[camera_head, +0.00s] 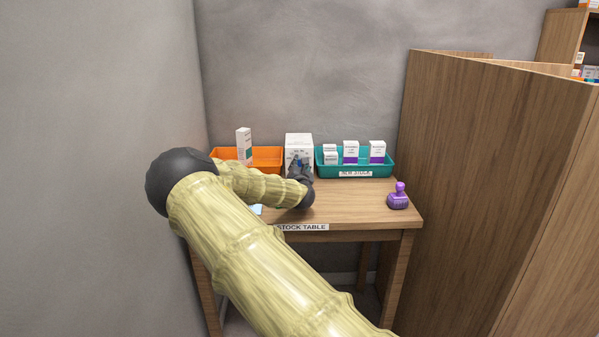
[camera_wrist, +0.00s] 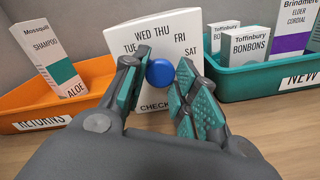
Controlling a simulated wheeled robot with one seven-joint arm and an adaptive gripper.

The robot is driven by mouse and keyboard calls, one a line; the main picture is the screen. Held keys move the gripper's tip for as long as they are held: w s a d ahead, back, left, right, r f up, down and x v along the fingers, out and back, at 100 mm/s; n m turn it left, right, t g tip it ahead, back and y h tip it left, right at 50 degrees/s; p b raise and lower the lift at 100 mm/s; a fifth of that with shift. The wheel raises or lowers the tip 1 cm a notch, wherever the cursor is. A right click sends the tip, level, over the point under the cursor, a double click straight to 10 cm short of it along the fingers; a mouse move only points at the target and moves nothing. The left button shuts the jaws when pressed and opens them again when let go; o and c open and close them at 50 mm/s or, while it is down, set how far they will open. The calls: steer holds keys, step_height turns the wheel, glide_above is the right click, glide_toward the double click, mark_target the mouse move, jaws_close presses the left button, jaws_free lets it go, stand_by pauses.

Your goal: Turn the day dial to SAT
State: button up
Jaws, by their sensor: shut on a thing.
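A white box with a day dial (camera_wrist: 158,36) stands upright at the back of the table; it also shows in the head view (camera_head: 298,141). Its face reads TUE, WED, THU, FRI and SAT around a round blue knob (camera_wrist: 160,72), with CHECK partly readable below. SAT is at the right of the knob. My gripper (camera_wrist: 164,75) has its teal-padded fingers on either side of the knob and is shut on it. The fingers hide the lower left and lower right of the face. I cannot see a pointer mark on the knob.
An orange RETURNS tray (camera_wrist: 15,108) with a shampoo carton (camera_wrist: 50,60) is left of the box. A teal NEW STOCK tray (camera_wrist: 262,80) with several cartons is right. A purple stamp (camera_head: 398,197) stands at the table's right. A wooden partition (camera_head: 480,190) rises beyond it.

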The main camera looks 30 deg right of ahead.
steer(key=m+b, duration=0.2)
steer(key=m, duration=0.3)
steer(key=shift+f+m, duration=0.1)
steer(key=shift+m, duration=0.2)
steer(key=m+b, duration=0.1)
steer(key=m, duration=0.5)
steer(key=shift+d, duration=0.1)
steer(key=m, duration=0.6)
steer(key=shift+s+m, duration=0.1)
steer(key=shift+m, duration=0.3)
steer(key=m, duration=0.5)
steer(key=shift+m+b, duration=0.3)
steer(key=shift+m, duration=0.3)
steer(key=o, duration=1)
